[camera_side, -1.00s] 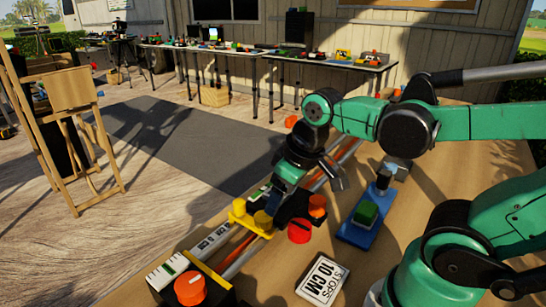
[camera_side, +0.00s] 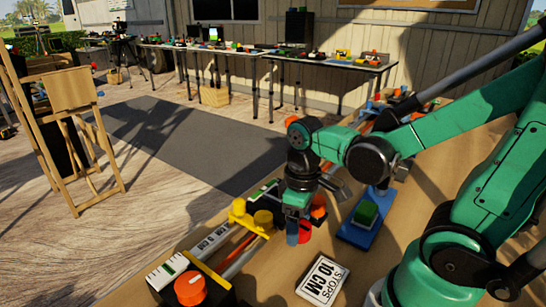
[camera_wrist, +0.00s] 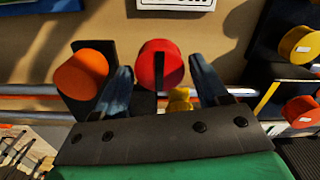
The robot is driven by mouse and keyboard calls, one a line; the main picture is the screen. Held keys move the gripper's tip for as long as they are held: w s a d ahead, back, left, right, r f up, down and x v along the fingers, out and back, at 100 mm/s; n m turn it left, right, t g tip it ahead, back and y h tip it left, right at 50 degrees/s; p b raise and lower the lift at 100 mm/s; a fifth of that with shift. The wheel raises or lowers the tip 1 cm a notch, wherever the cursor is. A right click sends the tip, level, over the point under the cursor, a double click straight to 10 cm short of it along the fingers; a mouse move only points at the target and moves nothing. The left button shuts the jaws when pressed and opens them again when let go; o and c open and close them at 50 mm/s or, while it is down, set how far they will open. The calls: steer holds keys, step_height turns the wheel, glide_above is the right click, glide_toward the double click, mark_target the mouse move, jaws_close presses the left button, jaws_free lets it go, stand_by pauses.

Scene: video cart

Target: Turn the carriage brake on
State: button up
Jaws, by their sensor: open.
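A round red knob (camera_wrist: 153,66) with a dark slot sits on the carriage, between my open fingers in the wrist view. The slot runs up and down there, along the fingers. In the side view the red knob (camera_side: 305,233) is partly hidden behind a finger. My gripper (camera_side: 298,230) points down at it; in the wrist view my gripper (camera_wrist: 160,75) has one finger on each side of the knob. Contact cannot be told. An orange knob (camera_wrist: 81,75) is just left of the left finger; it also shows in the side view (camera_side: 318,207). No label marks which knob is the brake.
Yellow knobs (camera_side: 262,219) stand beside the carriage on the rails. An end block with an orange knob (camera_side: 190,288) is at the front left. A white card (camera_side: 322,279) reading "STOPS 10 CM" and a blue base with a green block (camera_side: 366,213) lie nearby.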

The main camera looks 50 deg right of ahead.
steer(key=c, duration=1)
steer(key=shift+m, duration=0.3)
steer(key=m, duration=1.2)
steer(key=shift+d+m, duration=0.1)
steer(key=shift+m, duration=0.3)
steer(key=shift+s+m, duration=0.1)
steer(key=shift+m, duration=1.7)
